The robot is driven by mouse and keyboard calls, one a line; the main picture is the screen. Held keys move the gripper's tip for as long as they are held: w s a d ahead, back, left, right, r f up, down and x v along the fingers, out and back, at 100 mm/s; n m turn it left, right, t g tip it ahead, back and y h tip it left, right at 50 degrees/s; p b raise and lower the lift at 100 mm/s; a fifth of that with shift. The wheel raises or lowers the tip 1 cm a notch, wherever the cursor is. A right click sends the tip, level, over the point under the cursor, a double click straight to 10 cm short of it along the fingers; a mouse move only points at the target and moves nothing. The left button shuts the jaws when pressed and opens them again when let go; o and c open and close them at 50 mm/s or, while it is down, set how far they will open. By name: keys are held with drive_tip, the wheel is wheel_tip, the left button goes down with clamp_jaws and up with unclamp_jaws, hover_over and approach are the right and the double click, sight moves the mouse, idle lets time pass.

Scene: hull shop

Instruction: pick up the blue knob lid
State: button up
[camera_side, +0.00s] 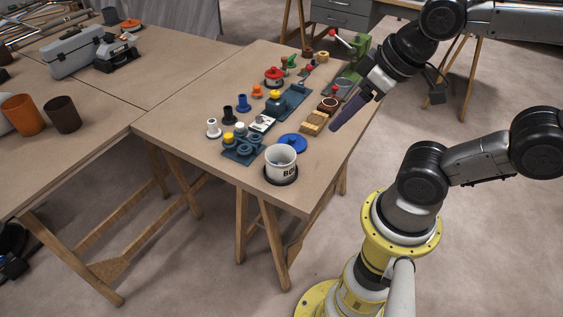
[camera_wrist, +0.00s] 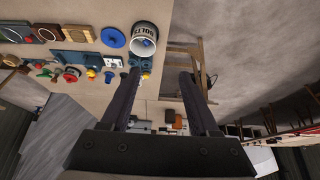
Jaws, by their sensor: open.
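The blue knob lid (camera_side: 292,143) is a round blue disc lying on the workbench, just behind the white cup. In the wrist view the blue lid (camera_wrist: 113,38) shows at the upper middle, left of the cup. My gripper (camera_side: 337,127) is open, its long dark fingers pointing down and left, above and to the right of the lid near the bench's right edge. In the wrist view my gripper's fingers (camera_wrist: 160,73) stand apart with nothing held between them, and the lid appears beyond the left fingertip. My gripper appears apart from the lid.
A white lettered cup (camera_side: 280,161) stands close in front of the lid. Wooden blocks (camera_side: 314,122) lie behind it, and a blue tray with rings (camera_side: 237,155) lies to its left. Several pegs and pots crowd the bench. Bare bench (camera_side: 188,112) lies left.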

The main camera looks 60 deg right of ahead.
drive_tip(key=w+d+r+m, duration=0.2)
drive_tip(key=w+r+m, duration=0.2)
drive_tip(key=w+m, duration=0.25)
drive_tip(key=m+g+h, duration=0.1)
drive_tip(key=m+g, duration=0.4)
drive_tip(key=m, duration=0.4)
hover_over(292, 137)
drive_tip(key=f, duration=2.5)
drive_tip(key=shift+w+a+f, duration=0.15)
drive_tip(key=shift+w, duration=0.1)
drive_tip(key=shift+s+f, duration=0.2)
drive_tip(key=shift+f, duration=1.15)
drive_tip(key=shift+s+f, duration=0.15)
drive_tip(key=shift+f, duration=1.2)
